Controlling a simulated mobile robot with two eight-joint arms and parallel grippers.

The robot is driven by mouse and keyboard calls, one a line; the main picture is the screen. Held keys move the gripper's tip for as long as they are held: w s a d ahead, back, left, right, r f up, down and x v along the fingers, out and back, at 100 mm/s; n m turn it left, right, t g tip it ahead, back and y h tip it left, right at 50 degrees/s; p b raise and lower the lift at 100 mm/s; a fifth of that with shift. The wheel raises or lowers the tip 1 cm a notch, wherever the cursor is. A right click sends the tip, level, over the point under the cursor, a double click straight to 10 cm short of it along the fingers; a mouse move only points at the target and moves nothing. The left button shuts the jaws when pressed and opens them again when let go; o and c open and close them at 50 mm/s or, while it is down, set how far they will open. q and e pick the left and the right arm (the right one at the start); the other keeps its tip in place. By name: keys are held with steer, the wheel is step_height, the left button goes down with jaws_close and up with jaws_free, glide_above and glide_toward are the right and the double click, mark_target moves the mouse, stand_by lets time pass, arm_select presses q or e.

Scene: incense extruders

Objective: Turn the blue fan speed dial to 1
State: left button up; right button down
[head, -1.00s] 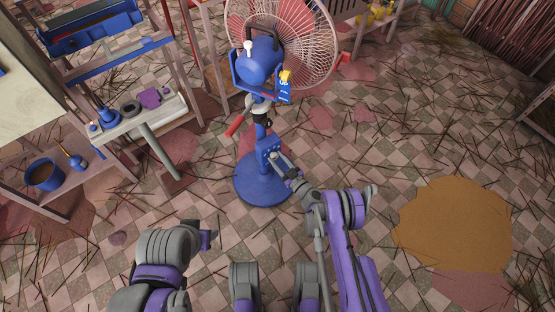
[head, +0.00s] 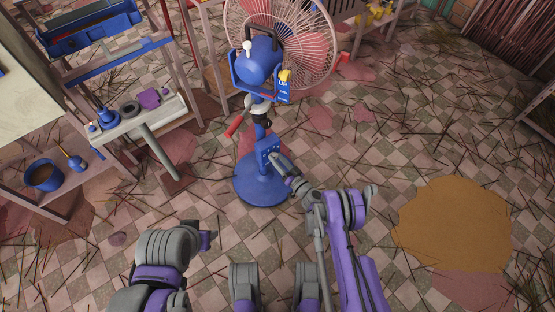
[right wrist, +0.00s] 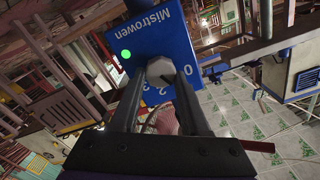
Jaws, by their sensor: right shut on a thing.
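The blue fan (head: 262,62) stands on a round blue base, with a small blue control box (head: 265,148) low on its pole. In the right wrist view the box front (right wrist: 152,42) reads "Mistrowen" and has a lit green light. The grey speed dial (right wrist: 160,70) sits below the name, with 0, 2 and 3 around it; the 1 is hidden. My right gripper (right wrist: 163,76) is shut on the dial; it reaches the box from the right in the head view (head: 275,158). The dial's setting is unclear. My left gripper (head: 208,240) is low and away from the fan.
A bench (head: 135,118) with small items and a shelf with a blue pot (head: 44,176) stand at the left. A yellow-brown patch (head: 455,225) lies on the floor at the right. The tiled floor right of the fan is open, with scattered straw.

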steer(key=shift+m, duration=0.6)
steer(key=shift+c, duration=2)
jaws_free()
